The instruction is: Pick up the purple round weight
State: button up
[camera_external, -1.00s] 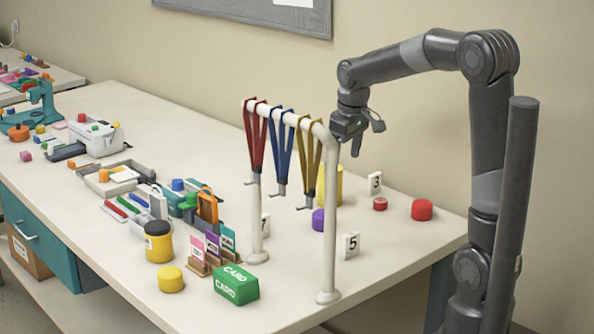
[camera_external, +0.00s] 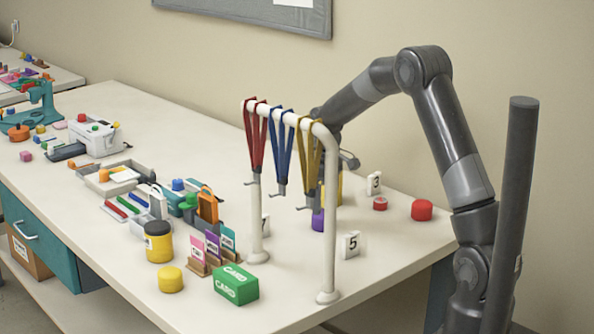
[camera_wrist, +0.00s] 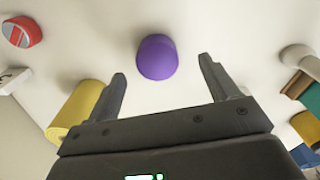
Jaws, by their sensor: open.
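The purple round weight (camera_wrist: 157,58) stands on the table, seen from above in the wrist view, just beyond and between my open fingertips. In the external view the purple weight (camera_external: 318,220) is partly hidden behind the lanyard rack's post. My gripper (camera_wrist: 160,82) is open with nothing between its fingers, and the weight is apart from both. In the external view my gripper is mostly hidden behind the hanging lanyards, above the weight.
A white rack (camera_external: 329,240) with red, blue and yellow lanyards stands in front. A yellow cylinder (camera_wrist: 76,108) is close by my left finger. Red weights (camera_external: 421,210) and number signs 3 (camera_external: 374,183) and 5 (camera_external: 350,245) stand to the right.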

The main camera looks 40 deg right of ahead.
aim_at(323, 212)
jog(key=shift+w+d+f, duration=0.1)
jog(key=shift+w+f, duration=0.15)
jog(key=shift+f, duration=1.25)
jog(key=shift+w+d+f, duration=0.1)
jog(key=shift+w+f, duration=0.1)
jog(key=shift+f, duration=1.25)
jog(key=shift+c, duration=0.5)
jog(key=c, duration=1.2)
